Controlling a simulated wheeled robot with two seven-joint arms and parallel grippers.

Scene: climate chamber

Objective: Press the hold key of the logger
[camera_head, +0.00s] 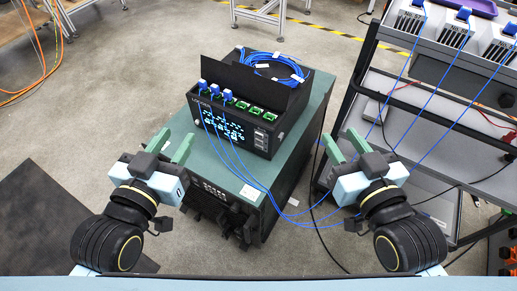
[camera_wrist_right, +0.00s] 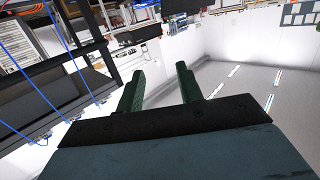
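The logger (camera_head: 275,107) is a black box on a green-topped cabinet in the middle of the head view. Its front has a lit display (camera_head: 222,124) with cyan readings, and a column of small keys (camera_head: 262,139) to the right of it. The lettering on the keys is too small to read. My left gripper (camera_head: 171,146) is open and empty, in front and to the left of the logger. My right gripper (camera_head: 345,146) is open and empty, to the right of the logger and apart from it. Its open fingers also show in the right wrist view (camera_wrist_right: 159,90).
The green cabinet (camera_head: 177,123) carries the logger. Blue cables (camera_head: 258,186) run from plugs on the logger across to a black-framed rack (camera_head: 345,95) at right. Green connectors (camera_head: 256,111) line the logger's top front. A dark mat (camera_head: 45,225) lies on the floor at left.

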